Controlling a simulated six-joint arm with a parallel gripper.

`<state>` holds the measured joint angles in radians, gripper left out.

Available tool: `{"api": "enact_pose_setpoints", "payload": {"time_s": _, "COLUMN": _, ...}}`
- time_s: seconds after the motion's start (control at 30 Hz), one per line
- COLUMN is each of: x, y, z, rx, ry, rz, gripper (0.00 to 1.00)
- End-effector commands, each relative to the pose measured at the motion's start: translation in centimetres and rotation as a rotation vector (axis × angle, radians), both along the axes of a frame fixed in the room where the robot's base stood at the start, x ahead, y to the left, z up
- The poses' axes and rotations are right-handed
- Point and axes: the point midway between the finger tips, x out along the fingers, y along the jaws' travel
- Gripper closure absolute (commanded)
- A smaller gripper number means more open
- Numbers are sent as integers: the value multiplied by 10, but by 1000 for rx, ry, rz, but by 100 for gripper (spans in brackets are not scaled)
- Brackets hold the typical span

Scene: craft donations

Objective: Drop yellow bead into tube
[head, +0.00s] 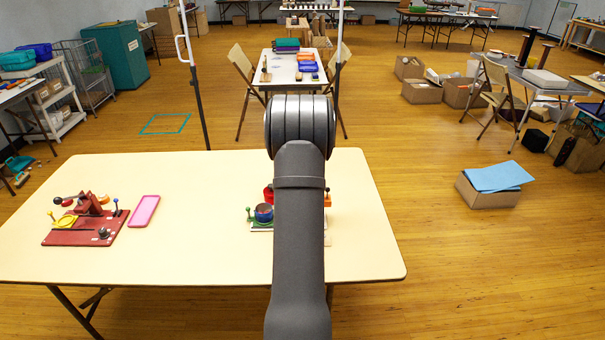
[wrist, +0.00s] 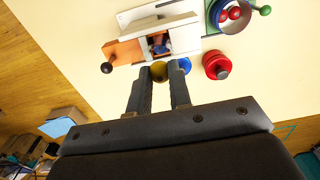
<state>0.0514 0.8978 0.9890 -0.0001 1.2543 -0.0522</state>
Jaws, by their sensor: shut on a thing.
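My gripper (wrist: 160,72) is shut on the yellow bead (wrist: 159,69), which shows between the fingertips in the wrist view. Just beyond the tips is a white-and-orange fixture (wrist: 127,50) with a dark opening that has something blue in it. I cannot tell whether this opening is the tube. The bead appears close to the fixture's near edge; I cannot tell the height between them. In the head view my arm hides the gripper, the bead and most of this fixture; only an orange bit (head: 327,200) shows on the right.
A blue round cup (wrist: 214,14) holding red beads stands beside the fixture, with a green knob (wrist: 264,10). A red knobbed piece (wrist: 216,66) is right of the fingers. Left on the table (head: 190,255) are a red board (head: 75,238) and a pink tray (head: 144,211). The table's middle is clear.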

Motion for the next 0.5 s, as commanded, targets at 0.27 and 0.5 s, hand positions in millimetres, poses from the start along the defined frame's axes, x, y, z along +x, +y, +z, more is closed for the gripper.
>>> {"api": "enact_pose_setpoints", "payload": {"time_s": 0.27, "x": 0, "y": 0, "z": -4, "rx": 0, "ry": 1, "rz": 0, "gripper": 96}}
{"api": "enact_pose_setpoints", "payload": {"time_s": 0.5, "x": 0, "y": 0, "z": -4, "rx": 0, "ry": 0, "rz": 0, "gripper": 58}}
